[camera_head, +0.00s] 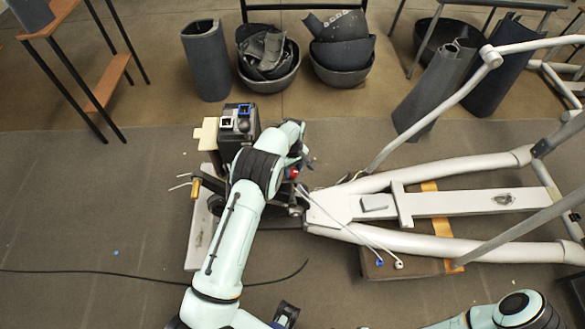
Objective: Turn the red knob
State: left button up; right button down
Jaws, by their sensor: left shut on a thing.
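The red knob (293,172) shows as a small red patch on the elliptical machine's dark hub, just left of where the pale frame begins. My left arm reaches up across the hub. My left gripper (300,160) is at the knob and shut on it, though the fingers are small and partly hidden by my wrist. Much of the hub is hidden behind my left arm. A dark part at the bottom edge (286,314) looks like my right gripper, cut off by the frame, and its jaws cannot be made out.
The pale elliptical frame (450,204) stretches right, with a brown block (400,266) under it. Two thin rods with blue and white ends lie across it. A black cable (120,274) runs along the floor. Grey shells and bowls (268,60) stand behind. The left floor is mostly clear.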

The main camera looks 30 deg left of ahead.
aim_at(293, 171)
pick_arm(q)
jog(key=o, duration=1.1)
jog(key=shift+c, duration=0.2)
notch_tip(293, 171, up, 13)
jog(key=shift+r, duration=0.2)
